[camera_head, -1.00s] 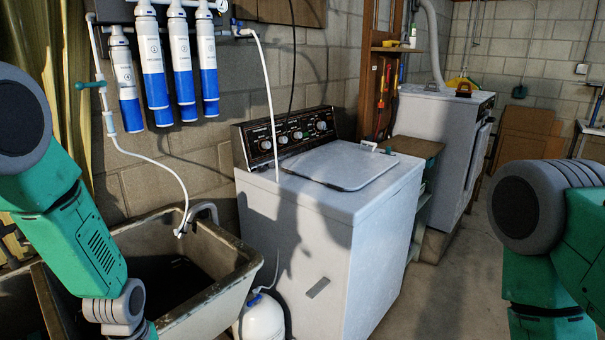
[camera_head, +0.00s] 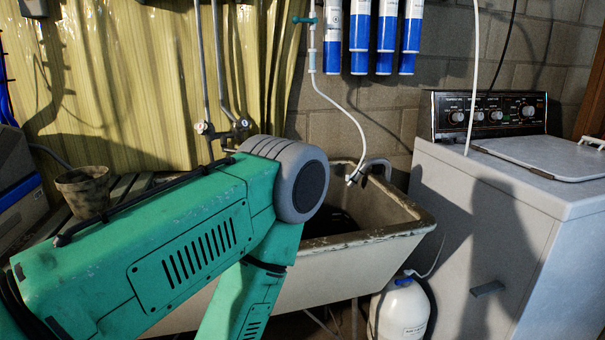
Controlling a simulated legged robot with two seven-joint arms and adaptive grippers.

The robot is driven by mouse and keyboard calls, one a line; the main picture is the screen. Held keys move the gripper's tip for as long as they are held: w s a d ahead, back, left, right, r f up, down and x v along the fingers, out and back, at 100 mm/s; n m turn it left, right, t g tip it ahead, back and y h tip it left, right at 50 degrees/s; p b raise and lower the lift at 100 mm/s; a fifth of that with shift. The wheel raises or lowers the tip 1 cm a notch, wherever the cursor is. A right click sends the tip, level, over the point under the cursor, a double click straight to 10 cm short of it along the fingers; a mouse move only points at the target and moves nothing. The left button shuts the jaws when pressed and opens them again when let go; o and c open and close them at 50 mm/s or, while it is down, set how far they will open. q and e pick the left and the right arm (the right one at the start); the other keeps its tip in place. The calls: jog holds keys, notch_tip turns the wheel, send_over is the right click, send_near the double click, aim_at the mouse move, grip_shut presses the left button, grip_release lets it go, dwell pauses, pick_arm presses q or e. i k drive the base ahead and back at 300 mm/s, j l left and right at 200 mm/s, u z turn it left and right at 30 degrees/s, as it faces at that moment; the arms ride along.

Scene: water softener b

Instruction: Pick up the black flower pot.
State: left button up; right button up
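One flower pot (camera_head: 84,192) shows at the left, behind my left arm. It looks dull brown-grey and dirty rather than clearly black, and it stands upright on a slatted surface beside the sink. My green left arm covers part of the area in front of it. My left gripper is outside the picture. My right arm and gripper are also out of view. No other flower pot shows.
A worn stone sink (camera_head: 385,240) stands behind my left arm. A white washing machine (camera_head: 490,220) fills the right, with a white tank (camera_head: 400,308) between them. Blue and white filter cartridges (camera_head: 386,35) hang above. A yellow curtain (camera_head: 120,90) hangs behind the pot.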

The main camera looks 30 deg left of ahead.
aim_at(86, 190)
jog(key=u, duration=2.35)
